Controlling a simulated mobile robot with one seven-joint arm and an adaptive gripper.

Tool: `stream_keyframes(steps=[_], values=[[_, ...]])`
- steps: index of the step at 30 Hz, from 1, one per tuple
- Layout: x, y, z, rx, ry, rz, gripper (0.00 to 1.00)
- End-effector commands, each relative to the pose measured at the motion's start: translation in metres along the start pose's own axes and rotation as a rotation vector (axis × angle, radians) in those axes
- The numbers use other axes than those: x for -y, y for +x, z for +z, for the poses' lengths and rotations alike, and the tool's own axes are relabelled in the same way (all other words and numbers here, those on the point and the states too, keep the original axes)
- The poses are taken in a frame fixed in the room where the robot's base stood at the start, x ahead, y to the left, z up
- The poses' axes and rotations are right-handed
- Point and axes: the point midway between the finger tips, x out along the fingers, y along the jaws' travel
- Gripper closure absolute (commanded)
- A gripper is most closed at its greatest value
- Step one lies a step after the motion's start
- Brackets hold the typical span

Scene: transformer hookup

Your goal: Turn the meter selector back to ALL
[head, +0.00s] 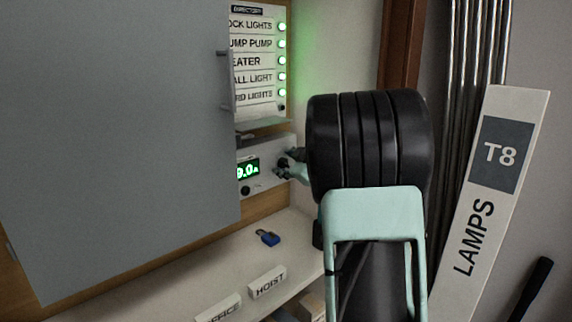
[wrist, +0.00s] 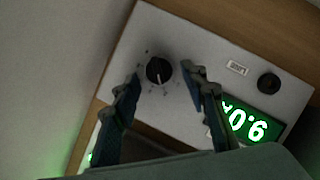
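The meter selector (wrist: 159,71) is a round black knob with a pale pointer line on a white meter panel (wrist: 190,40), seen in the wrist view. Small marks ring it, too small to read. My gripper (wrist: 162,75) is open, with one finger on each side of the knob and gaps showing. In the head view my gripper (head: 290,165) is at the right end of the meter panel, and my arm partly hides it. The green meter display (head: 248,170) reads about 9.0; it shows upside down in the wrist view (wrist: 243,122).
A grey cabinet door (head: 120,130) stands open at the left and covers part of the panel. The directory board (head: 258,60) has several green lights. A blue padlock (head: 267,238) and label blocks (head: 267,282) lie on the shelf. A lamp box (head: 490,190) stands right.

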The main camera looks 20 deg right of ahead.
Motion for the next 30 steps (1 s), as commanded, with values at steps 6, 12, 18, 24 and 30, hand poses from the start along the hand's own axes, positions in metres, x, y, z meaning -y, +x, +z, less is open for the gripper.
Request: stream_keyframes(steps=[6,12,18,24,30], values=[[0.0000,-0.0003,0.0000,0.000,0.000,0.000,0.72],[0.0000,-0.0004,0.0001,0.000,0.000,0.000,0.94],[0.0005,-0.0003,0.0005,0.000,-0.004,0.001,1.00],[0.0036,0.0006,0.0024,-0.001,-0.045,0.018,1.00],[0.0082,0.0018,0.0051,-0.002,-0.150,0.063,1.00]])
